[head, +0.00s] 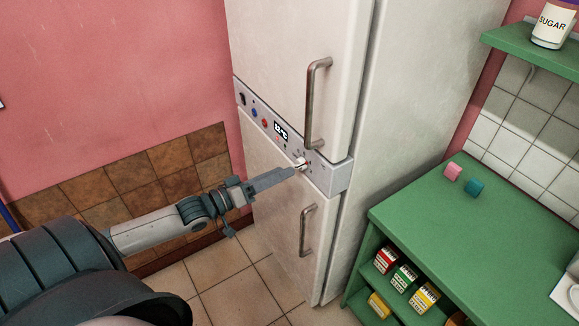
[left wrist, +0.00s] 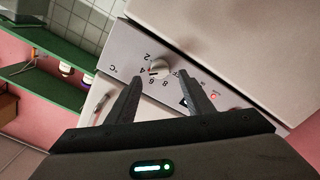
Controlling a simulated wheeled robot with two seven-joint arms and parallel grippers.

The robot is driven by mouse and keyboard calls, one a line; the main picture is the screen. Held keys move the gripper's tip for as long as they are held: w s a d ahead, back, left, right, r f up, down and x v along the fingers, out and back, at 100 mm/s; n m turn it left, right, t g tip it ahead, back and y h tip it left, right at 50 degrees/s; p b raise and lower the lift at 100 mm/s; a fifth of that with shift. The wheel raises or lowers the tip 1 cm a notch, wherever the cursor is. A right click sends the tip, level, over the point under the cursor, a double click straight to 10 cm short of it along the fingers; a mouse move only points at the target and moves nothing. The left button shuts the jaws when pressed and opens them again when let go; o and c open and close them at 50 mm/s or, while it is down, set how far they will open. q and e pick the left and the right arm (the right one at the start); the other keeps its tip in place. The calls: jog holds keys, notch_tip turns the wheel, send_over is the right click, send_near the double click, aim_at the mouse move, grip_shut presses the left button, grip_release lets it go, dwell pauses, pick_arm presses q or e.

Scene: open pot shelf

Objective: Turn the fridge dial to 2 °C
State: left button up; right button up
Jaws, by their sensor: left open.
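The fridge dial (head: 301,163) is a small pale round knob on the grey control strip of the fridge (head: 335,177). In the left wrist view the dial (left wrist: 159,69) has printed numbers around it, with 2, 4, 6 and 8 legible. A dark mark on the knob seems to face the 4 and 6 side; its exact setting is too small to tell. My left gripper (head: 292,172) is open in front of the dial. In the left wrist view its fingertips (left wrist: 160,77) lie on either side of the dial; I cannot tell whether they touch it. My right gripper is not in view.
The strip also bears a small dark display (head: 281,131) and coloured buttons. A metal door handle (head: 316,104) stands out above the dial and another (head: 306,230) below. A green counter (head: 460,220) with two small blocks stands right of the fridge. Floor tiles are clear at front.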

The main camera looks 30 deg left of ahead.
aim_at(299, 165)
pick_arm(q)
jog(key=shift+p+x, duration=0.4)
jog(key=shift+x, duration=1.6)
jog(key=shift+c, duration=0.6)
jog(key=c, duration=0.9)
